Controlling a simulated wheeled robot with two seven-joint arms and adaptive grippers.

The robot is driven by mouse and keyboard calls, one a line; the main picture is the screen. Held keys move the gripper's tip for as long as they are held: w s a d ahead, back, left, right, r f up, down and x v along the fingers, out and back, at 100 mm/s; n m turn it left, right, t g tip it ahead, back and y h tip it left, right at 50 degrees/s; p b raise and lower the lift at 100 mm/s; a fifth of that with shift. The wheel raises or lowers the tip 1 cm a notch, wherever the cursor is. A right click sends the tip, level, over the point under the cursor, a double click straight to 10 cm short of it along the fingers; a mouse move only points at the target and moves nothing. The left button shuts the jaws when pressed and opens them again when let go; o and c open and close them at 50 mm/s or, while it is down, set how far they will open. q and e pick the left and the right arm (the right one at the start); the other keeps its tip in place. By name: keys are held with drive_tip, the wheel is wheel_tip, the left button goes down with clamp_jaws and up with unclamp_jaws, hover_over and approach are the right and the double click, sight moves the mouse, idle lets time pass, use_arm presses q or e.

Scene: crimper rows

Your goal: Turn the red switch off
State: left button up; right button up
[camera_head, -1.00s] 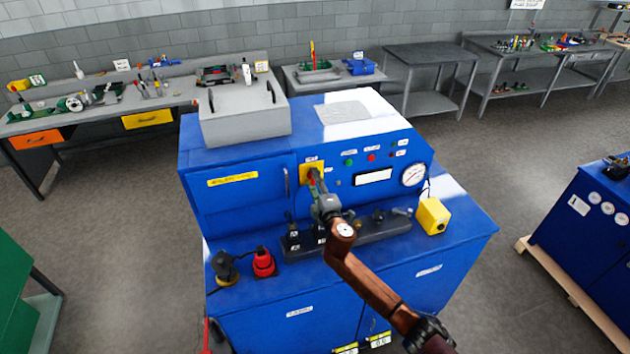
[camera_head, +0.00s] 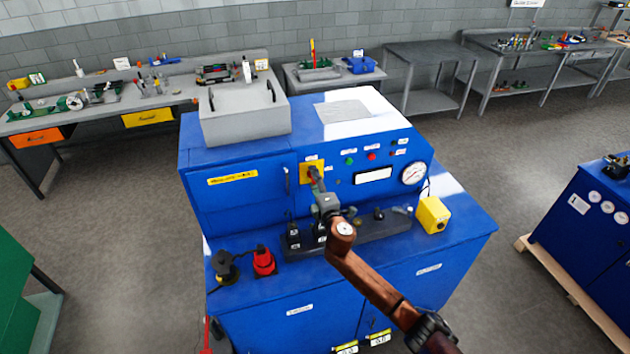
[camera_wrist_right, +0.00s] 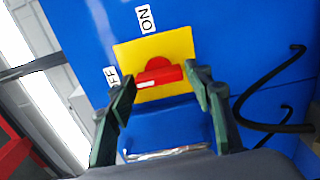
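The red switch (camera_wrist_right: 158,72) sits on a square yellow plate (camera_wrist_right: 182,44) on a blue panel. An ON label (camera_wrist_right: 145,17) is above the plate in the right wrist view, and a partly hidden OFF label (camera_wrist_right: 111,76) is at its left. A white mark shows near the left end of the switch's red bar. My right gripper (camera_wrist_right: 162,88) is open, with one finger on each side of the switch and no clear grip on it. In the head view the right gripper (camera_head: 316,182) covers part of the yellow plate (camera_head: 306,168). My left gripper is out of view.
The blue machine (camera_head: 240,200) also carries buttons, a gauge (camera_head: 413,173) and a yellow box (camera_head: 433,214). A dark block (camera_head: 375,229) with fittings lies below the right gripper. A red item (camera_head: 264,262) stands on the ledge. A black curved handle (camera_wrist_right: 270,125) is right of the fingers.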

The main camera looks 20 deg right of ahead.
drive_tip(key=shift+o, duration=1.1)
drive_tip(key=s, duration=1.2)
drive_tip(key=shift+d, duration=0.2)
